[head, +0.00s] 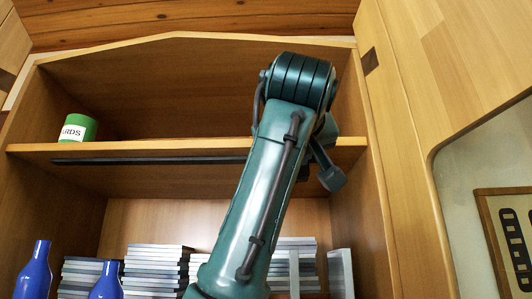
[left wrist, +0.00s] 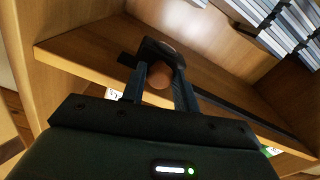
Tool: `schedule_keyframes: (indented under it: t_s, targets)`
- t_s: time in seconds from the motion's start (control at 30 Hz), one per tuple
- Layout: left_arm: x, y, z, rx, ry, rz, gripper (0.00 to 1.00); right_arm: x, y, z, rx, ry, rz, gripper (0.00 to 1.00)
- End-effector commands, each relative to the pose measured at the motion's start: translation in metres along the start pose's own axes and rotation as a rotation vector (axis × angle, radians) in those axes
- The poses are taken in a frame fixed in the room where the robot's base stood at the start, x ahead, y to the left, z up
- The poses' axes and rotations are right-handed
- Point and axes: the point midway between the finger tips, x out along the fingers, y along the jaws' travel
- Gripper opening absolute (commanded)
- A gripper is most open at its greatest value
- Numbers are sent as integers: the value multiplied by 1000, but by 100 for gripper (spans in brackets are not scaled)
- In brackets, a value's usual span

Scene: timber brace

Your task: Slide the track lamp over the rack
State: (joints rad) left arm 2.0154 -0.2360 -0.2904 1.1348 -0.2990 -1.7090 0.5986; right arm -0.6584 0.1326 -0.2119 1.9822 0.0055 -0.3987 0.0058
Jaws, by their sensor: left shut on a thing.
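The dark track (head: 150,160) runs along the underside of the upper shelf; it also shows in the left wrist view (left wrist: 262,112). My left gripper (left wrist: 160,88) is shut on the dark track lamp (left wrist: 160,50), near one end of the track, with a finger on each side. A round brownish face shows between the fingers. My right gripper is not in view.
Below the shelf stand several stacks of flat cases (head: 155,268), with upright cases (head: 341,272) at the right; which part is the rack is unclear. Blue bottles (head: 36,272) stand at lower left. A green tin (head: 80,127) sits on the shelf. The cabinet's right wall is close.

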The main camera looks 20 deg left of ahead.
Motion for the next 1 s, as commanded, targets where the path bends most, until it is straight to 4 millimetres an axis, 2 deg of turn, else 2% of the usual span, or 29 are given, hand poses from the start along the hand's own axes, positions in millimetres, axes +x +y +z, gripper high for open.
schedule_keyframes:
  t_s: [0.2, 0.57, 0.6, 0.87, 1.0]
  targets:
    - [-3, 15, 2, -1, 6, 0, 0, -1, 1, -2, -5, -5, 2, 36]
    - [-3, 17, 2, -2, 7, 2, 0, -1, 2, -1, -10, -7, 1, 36]
    - [-3, 17, 2, -2, 7, 3, 30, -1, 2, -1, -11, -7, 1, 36]
    - [-3, 16, 3, -1, 4, 0, 52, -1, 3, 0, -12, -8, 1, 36]
    - [-2, 16, 4, -1, 3, -1, 52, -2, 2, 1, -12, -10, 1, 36]
